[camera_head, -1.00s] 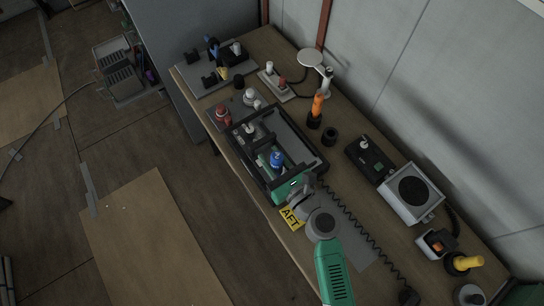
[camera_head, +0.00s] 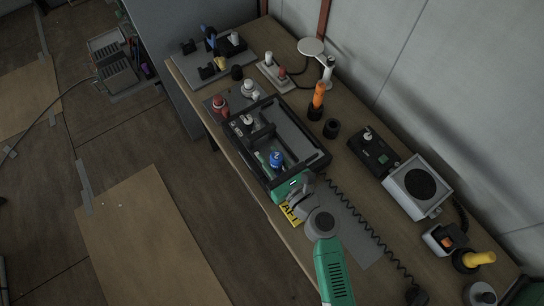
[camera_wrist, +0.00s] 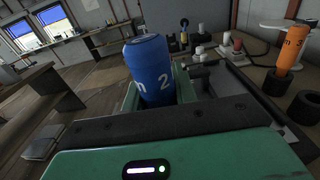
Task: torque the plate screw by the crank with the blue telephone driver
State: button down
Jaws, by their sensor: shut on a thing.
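My gripper (camera_head: 283,176) is at the near end of the black open-frame tray (camera_head: 320,163). It is shut on the blue driver (camera_head: 276,159), which stands nearly upright with a white 2 on it. In the wrist view the blue driver (camera_wrist: 149,68) rises between the green fingers, leaning slightly. Its lower end is hidden. A grey plate (camera_head: 215,103) with a red knob (camera_head: 218,103) and a white knob (camera_head: 248,86) lies beyond the tray. A farther plate (camera_head: 187,69) carries black blocks and a blue upright part. I cannot make out the crank or the plate screw.
An orange driver (camera_head: 318,96) stands in a black holder right of the tray, with an empty-looking black ring (camera_head: 331,128) near it. A grey speaker box (camera_head: 418,187), a coiled cord (camera_head: 365,229) and a yellow-handled item (camera_head: 478,259) line the right side. The yellow AFT label (camera_head: 291,214) lies by my gripper.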

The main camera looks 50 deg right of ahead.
jog(key=shift+f, duration=0.4)
dwell(2.4)
jog(key=shift+r, duration=0.1)
dwell(1.3)
notch_tip(320, 180, up, 6)
jog(key=p, duration=0.5)
jog(key=shift+p, duration=0.4)
